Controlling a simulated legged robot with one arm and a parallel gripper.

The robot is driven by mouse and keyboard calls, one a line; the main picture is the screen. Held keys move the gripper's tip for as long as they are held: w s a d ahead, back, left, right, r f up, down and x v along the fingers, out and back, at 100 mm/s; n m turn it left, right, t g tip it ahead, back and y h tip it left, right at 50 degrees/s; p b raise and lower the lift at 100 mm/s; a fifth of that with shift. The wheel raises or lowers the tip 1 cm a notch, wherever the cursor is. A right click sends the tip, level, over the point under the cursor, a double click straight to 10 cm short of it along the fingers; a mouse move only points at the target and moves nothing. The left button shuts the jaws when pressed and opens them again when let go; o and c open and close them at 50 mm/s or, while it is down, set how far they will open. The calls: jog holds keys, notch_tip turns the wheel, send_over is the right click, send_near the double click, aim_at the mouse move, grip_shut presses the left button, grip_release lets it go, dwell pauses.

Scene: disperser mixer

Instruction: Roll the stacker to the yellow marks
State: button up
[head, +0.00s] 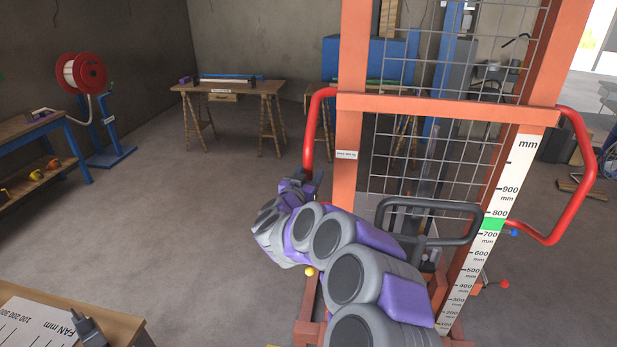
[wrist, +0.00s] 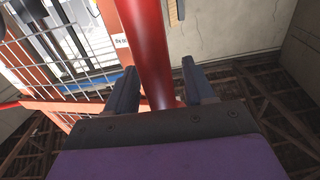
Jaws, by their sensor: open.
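The stacker is an orange mast frame (head: 349,185) with wire mesh and a millimetre scale (head: 510,195), close in front of me. A red handle bar bends out on each side, the left one (head: 318,112) and the right one (head: 583,165). My gripper (head: 312,186) is at the lower part of the left handle, partly hidden by my arm. In the wrist view, the red bar (wrist: 145,45) runs between the two dark fingers of my gripper (wrist: 160,75), which are apart. A small yellow sliver (head: 272,345) shows at the bottom edge; I cannot tell if it is a floor mark.
A workbench (head: 225,88) stands at the back wall. A red reel on a blue stand (head: 108,155) and a side bench (head: 30,130) are at left. A table corner (head: 110,313) is at front left. The floor between them (head: 180,210) is clear.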

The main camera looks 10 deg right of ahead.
jog(key=shift+s, duration=0.1)
jog(key=p+v, duration=0.3)
jog(key=v, duration=1.4)
jog(key=shift+a, duration=0.1)
jog(key=shift+a+r, duration=0.1)
